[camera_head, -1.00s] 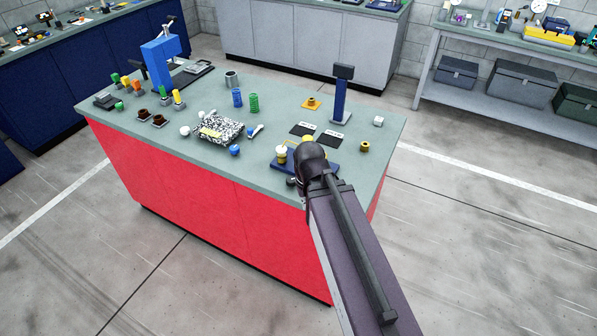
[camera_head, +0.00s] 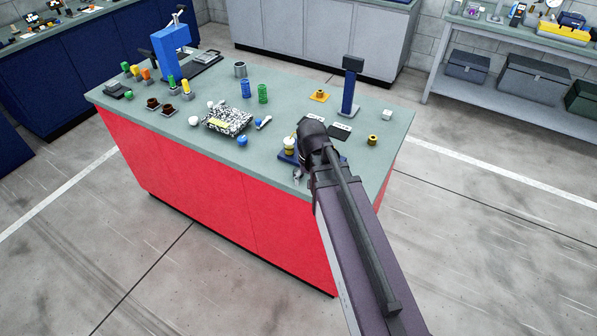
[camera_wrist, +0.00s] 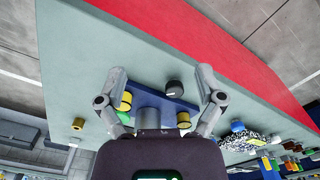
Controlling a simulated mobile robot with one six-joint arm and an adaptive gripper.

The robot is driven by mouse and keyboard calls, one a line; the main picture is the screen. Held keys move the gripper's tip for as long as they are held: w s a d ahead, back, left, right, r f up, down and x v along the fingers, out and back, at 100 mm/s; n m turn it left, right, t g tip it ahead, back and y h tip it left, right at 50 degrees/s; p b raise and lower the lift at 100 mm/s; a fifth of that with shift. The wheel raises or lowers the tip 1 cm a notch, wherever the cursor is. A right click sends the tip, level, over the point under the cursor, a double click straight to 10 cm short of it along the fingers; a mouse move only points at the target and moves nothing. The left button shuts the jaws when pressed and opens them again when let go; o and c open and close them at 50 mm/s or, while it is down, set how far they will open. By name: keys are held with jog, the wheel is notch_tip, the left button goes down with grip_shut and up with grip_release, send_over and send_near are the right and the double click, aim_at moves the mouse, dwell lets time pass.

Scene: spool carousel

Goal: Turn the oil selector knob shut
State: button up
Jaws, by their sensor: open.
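A dark round knob with a pale mark (camera_wrist: 174,88) stands at the edge of a blue base (camera_wrist: 150,99) in the wrist view. I take it to be the oil selector knob, though no label is readable. My gripper (camera_wrist: 161,76) is open, its two grey fingers apart, one on each side of the knob in the picture. Nothing is between the fingertips that they touch, as far as I can see. Yellow cylindrical parts (camera_wrist: 183,119) also stand on the base. In the head view, my arm hides most of the blue base (camera_head: 286,157) and the knob.
The green-grey bench top is crowded. A dark blue post (camera_head: 349,93) stands behind my arm, and a small brass part (camera_head: 373,140) lies to its right.

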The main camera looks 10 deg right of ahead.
jog(key=w+r+m+p, duration=0.1)
jog(key=w+m, duration=0.3)
jog(key=w, duration=1)
jog(key=shift+w+a+r+m+p, duration=0.2)
jog(key=shift+r+m+p, duration=0.15)
jog(key=shift+r, duration=0.25)
jog(key=shift+f, duration=0.2)
notch_tip(320, 180, down, 13)
jog(key=b, duration=1.3)
jog(key=shift+f+b, duration=0.2)
jog(key=shift+b, duration=0.15)
jog(key=c, duration=1.1)
